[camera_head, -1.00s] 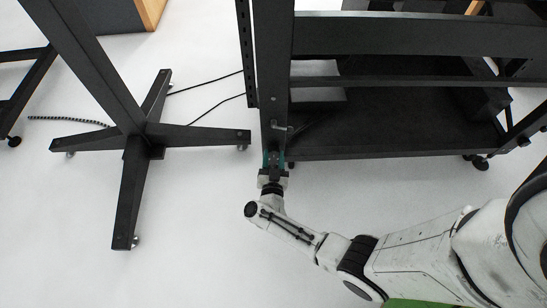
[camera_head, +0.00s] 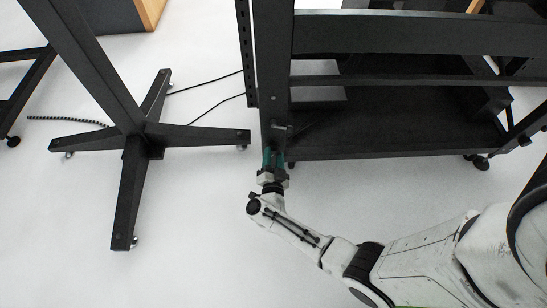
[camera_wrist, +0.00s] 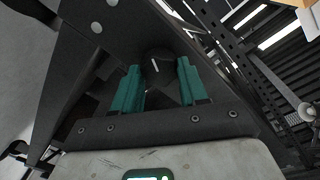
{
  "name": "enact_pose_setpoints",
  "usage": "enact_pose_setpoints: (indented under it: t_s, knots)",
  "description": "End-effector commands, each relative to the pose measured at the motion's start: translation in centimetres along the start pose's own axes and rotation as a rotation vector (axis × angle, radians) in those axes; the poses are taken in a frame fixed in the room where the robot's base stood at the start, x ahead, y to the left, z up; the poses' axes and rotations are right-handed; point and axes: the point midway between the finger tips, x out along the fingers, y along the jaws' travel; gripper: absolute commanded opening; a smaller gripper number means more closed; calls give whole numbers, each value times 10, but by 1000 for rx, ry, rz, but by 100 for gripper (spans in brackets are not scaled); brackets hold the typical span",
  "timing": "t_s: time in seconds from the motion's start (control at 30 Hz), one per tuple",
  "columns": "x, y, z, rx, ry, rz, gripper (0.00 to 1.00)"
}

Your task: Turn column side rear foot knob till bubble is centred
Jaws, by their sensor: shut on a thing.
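The foot knob (camera_wrist: 158,60) is a dark round knob with a short white mark on its face, in the middle of the wrist view. My gripper (camera_wrist: 158,67) has its two teal fingers on either side of the knob and is shut on it. In the head view my gripper (camera_head: 273,157) is at the foot of the dark upright column (camera_head: 272,80), at the near left corner of the black frame. The knob is hidden there by the fingers and the frame. No bubble level can be made out in either view.
A black stand with a cross-shaped base (camera_head: 195,134) stands to the left, with cables (camera_head: 205,112) on the floor behind it. The black lower shelf (camera_head: 400,125) extends right of the column. The white floor (camera_head: 190,200) between stand and arm is clear.

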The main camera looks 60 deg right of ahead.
Motion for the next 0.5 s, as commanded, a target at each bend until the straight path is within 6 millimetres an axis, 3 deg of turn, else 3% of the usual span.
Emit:
enact_pose_setpoints:
  t_s: [0.5]
  knots:
    - [-1, 3, 0, 490, -37, 8, 12]
